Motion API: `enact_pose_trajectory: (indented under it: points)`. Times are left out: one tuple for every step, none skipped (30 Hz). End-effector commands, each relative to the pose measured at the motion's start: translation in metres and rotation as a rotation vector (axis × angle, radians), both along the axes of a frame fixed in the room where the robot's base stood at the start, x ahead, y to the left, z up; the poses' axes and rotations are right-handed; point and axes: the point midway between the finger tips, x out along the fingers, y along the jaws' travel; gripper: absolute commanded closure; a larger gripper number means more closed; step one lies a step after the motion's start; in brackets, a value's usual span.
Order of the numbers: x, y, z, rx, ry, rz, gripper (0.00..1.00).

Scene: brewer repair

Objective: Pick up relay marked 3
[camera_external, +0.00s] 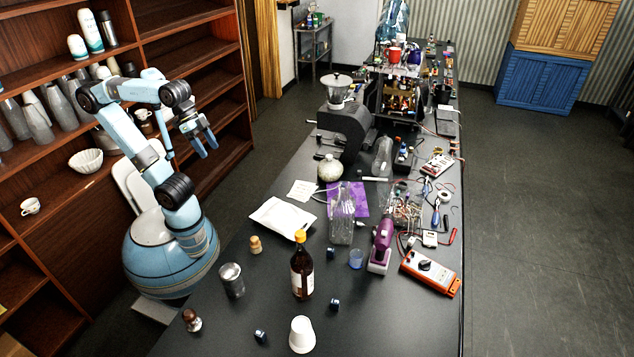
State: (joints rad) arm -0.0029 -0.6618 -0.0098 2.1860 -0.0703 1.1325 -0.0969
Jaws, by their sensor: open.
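My gripper (207,148) is open and empty, raised in the air left of the long black table, in front of the shelves. Three small dark blocks that look like relays lie apart on the table. One block (261,336) is near the front edge, left of a white cup. A second block (335,304) is right of the brown bottle. My gripper is far from all three.
An orange meter (430,272) lies at right. The front right of the table is clear.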

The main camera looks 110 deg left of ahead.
Motion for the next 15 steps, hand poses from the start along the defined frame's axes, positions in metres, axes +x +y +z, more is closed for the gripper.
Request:
enact_pose_trajectory:
  points:
    - [0.011,-0.005,0.004,-0.031,0.004,0.022,0.34]
    - [0.018,-0.008,0.007,-0.054,0.008,0.038,0.34]
    - [0.027,-0.013,0.010,-0.083,0.012,0.059,0.34]
    - [0.035,-0.016,0.013,-0.108,0.017,0.077,0.34]
    - [0.042,-0.020,0.015,-0.134,0.021,0.096,0.34]
    - [0.054,-0.026,0.019,-0.170,0.028,0.122,0.34]
    - [0.063,-0.030,0.021,-0.200,0.035,0.144,0.34]
    - [0.072,-0.034,0.024,-0.229,0.042,0.165,0.34]
    - [0.085,-0.040,0.028,-0.271,0.051,0.196,0.34]
    - [0.095,-0.045,0.030,-0.302,0.060,0.218,0.34]
    - [0.105,-0.049,0.033,-0.333,0.067,0.241,0.34]
    - [0.118,-0.055,0.035,-0.375,0.079,0.272,0.34]
    - [0.128,-0.060,0.037,-0.406,0.088,0.294,0.34]
    - [0.138,-0.065,0.039,-0.436,0.100,0.317,0.34]
    - [0.151,-0.070,0.041,-0.477,0.115,0.348,0.34]
